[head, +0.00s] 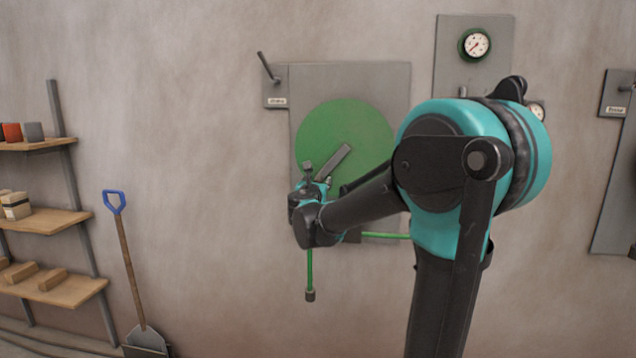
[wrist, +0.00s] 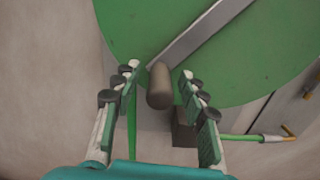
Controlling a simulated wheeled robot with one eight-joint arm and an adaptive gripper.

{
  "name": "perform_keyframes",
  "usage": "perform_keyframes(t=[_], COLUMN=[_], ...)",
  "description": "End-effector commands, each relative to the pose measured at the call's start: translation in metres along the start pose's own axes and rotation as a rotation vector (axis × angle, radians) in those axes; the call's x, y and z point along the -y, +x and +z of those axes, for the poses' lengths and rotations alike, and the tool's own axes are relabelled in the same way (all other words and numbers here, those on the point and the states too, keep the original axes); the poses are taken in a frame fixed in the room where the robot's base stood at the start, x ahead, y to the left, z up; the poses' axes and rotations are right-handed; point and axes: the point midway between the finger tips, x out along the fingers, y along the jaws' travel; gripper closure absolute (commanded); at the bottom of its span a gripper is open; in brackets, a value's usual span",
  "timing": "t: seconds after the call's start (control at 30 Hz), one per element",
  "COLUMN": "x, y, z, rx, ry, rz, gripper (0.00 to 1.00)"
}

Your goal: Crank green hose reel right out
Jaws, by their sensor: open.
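The green hose reel (head: 345,125) is a large disc on a grey wall panel; it fills the top of the wrist view (wrist: 240,70). A flat grey crank arm (wrist: 200,30) crosses its face from upper right to lower left. At its lower end a dark, rounded crank handle (wrist: 160,88) sticks out towards me. My gripper (wrist: 160,70) is open, with one finger on each side of the handle and visible gaps between. In the head view my gripper (head: 311,185) is at the disc's lower left, partly hiding the handle. A green hose (head: 310,268) hangs below, ending in a dark tip.
A small lever (head: 267,66) stands on a labelled plate at the panel's upper left. A gauge (head: 474,44) is on another panel to the right. A blue-handled shovel (head: 124,235) leans on the wall beside wooden shelves (head: 45,220) at the left.

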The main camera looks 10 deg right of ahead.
Motion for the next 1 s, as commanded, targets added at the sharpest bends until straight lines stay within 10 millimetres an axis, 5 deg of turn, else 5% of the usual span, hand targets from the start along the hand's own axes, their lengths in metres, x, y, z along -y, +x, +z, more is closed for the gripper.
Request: perform_keyframes(t=[0.2,0.53,1.0], x=[0.0000,0.0001,0.0021], y=[0.0000,-0.0002,-0.0002], z=[0.0000,0.0001,-0.0011], rx=[0.000,0.000,0.000], ry=[0.000,0.000,-0.017], rz=[0.000,0.000,-0.001], gripper=[0.59,1.00,1.00])
